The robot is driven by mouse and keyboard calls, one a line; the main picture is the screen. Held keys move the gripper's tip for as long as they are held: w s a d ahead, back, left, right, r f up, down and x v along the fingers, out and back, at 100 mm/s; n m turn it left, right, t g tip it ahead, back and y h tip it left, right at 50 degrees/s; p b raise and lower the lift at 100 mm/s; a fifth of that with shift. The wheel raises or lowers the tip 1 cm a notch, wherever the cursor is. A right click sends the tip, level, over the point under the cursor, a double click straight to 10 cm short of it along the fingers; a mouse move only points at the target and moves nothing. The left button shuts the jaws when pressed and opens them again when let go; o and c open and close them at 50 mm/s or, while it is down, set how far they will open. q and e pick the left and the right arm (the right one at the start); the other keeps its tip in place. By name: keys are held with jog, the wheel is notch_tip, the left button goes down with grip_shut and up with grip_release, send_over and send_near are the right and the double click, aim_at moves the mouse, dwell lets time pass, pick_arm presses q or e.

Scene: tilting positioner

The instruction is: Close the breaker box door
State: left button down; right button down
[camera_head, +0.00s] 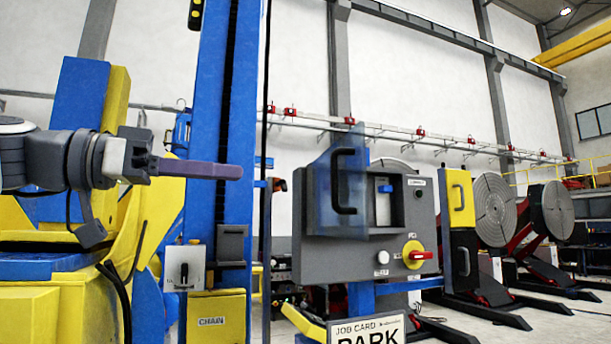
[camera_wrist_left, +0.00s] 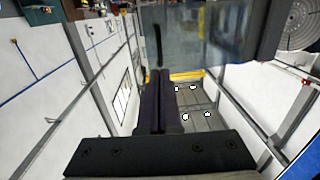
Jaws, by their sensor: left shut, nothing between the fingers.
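The breaker box (camera_head: 318,225) is a dark grey cabinet in the middle of the head view. Its see-through blue door (camera_head: 328,205) stands open, swung out from the recess, and carries a black bar handle (camera_head: 343,180). Inside the recess is a blue switch (camera_head: 385,188). My left gripper (camera_head: 240,172) comes in from the left, shut and empty, with its tips left of the door and apart from it in the picture. The left wrist view shows the closed fingers (camera_wrist_left: 157,100), with the see-through door (camera_wrist_left: 205,35) ahead of them. My right gripper is not in view.
A red and yellow rotary knob (camera_head: 415,255) and a white button (camera_head: 383,257) sit on the box front below the recess. A blue column (camera_head: 222,110) stands behind my left gripper. A yellow panel with a black handle (camera_head: 460,197) stands to the right.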

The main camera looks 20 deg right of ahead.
pick_arm(q)
jog(key=d+p, duration=0.6)
jog(key=d, duration=0.7)
jog(key=shift+w+f, duration=0.15)
jog(key=shift+w, duration=0.3)
